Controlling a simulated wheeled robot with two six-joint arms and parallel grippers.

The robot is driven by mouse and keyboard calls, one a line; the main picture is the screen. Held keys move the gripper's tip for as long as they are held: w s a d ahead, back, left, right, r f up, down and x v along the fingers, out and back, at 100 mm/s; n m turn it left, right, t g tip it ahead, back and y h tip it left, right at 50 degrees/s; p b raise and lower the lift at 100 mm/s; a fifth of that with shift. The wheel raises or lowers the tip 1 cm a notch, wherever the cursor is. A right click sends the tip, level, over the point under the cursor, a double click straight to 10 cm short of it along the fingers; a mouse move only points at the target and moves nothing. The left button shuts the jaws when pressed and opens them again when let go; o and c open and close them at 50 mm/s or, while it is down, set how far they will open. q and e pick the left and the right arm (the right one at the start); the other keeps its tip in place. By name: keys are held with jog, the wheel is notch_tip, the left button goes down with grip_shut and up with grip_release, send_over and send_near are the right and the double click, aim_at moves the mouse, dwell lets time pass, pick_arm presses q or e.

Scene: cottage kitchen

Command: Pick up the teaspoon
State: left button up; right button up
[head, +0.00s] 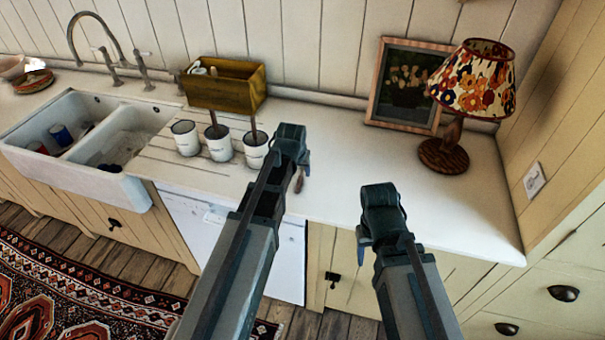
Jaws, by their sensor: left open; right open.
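A small brown handle-like piece (299,182) shows on the white counter, just right of my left gripper (291,140). It may be the teaspoon's handle; the rest is hidden behind my gripper and arm. My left gripper is open over the counter beside the rightmost mug, with nothing visible in it. My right gripper (379,197) is open and empty, near the front edge of the counter and apart from the brown piece. The gap between the fingers is hard to see on both.
Three white mugs (219,143) stand left of my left gripper, below a yellow-green box (224,86). A double sink (80,166) is at left. A framed picture (406,84) and lamp (475,82) stand at the back right. The counter (340,145) between is clear.

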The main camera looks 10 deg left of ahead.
aim_at(300, 180)
pick_arm(q)
jog(key=shift+b+x, duration=2.35)
jog(key=shift+x, duration=0.25)
jog(key=shift+s+f, duration=0.15)
jog(key=shift+f, duration=0.05)
grip_shut()
